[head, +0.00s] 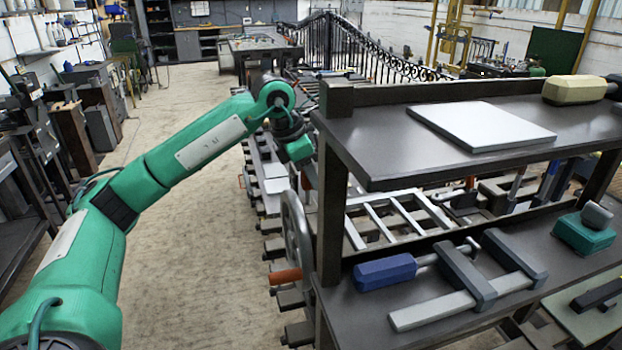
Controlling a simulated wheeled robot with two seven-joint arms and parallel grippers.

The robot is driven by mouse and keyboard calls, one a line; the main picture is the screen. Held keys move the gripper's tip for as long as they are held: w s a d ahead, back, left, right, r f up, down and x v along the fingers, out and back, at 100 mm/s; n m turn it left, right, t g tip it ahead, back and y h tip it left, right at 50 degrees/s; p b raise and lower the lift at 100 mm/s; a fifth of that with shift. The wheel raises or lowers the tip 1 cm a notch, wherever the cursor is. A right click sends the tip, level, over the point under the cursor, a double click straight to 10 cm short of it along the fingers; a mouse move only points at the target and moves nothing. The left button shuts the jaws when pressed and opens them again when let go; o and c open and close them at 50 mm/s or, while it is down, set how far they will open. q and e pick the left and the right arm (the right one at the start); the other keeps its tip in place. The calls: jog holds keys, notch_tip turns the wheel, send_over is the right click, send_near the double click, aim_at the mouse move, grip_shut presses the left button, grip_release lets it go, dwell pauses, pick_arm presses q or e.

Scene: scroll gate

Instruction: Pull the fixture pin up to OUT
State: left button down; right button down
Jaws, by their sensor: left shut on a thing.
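My green left arm reaches in from the left to the shelf's left post. My left gripper (307,178) is at the end of it, small and mostly hidden by the post. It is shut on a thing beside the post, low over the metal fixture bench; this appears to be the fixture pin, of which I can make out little. Its height and any OUT mark cannot be read. My right gripper is not in view.
A dark two-level shelf (375,150) stands close on the right, with a pale plate (482,126) on top and a blue-handled clamp (385,272) below. A handwheel (297,235) with an orange handle (285,276) is left of the post. The floor (200,260) at left is clear.

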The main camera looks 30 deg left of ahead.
pick_arm(q)
jog(key=shift+r, duration=0.25)
jog(key=c, duration=1.2)
grip_release()
jog(key=shift+o, duration=0.2)
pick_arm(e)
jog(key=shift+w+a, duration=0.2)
pick_arm(q)
jog(key=shift+s+a+r, duration=0.1)
jog(key=shift+a+r, duration=0.05)
jog(key=shift+r, duration=0.2)
jog(key=b+v, duration=0.1)
jog(key=v, duration=1.2)
jog(key=shift+b, duration=0.4)
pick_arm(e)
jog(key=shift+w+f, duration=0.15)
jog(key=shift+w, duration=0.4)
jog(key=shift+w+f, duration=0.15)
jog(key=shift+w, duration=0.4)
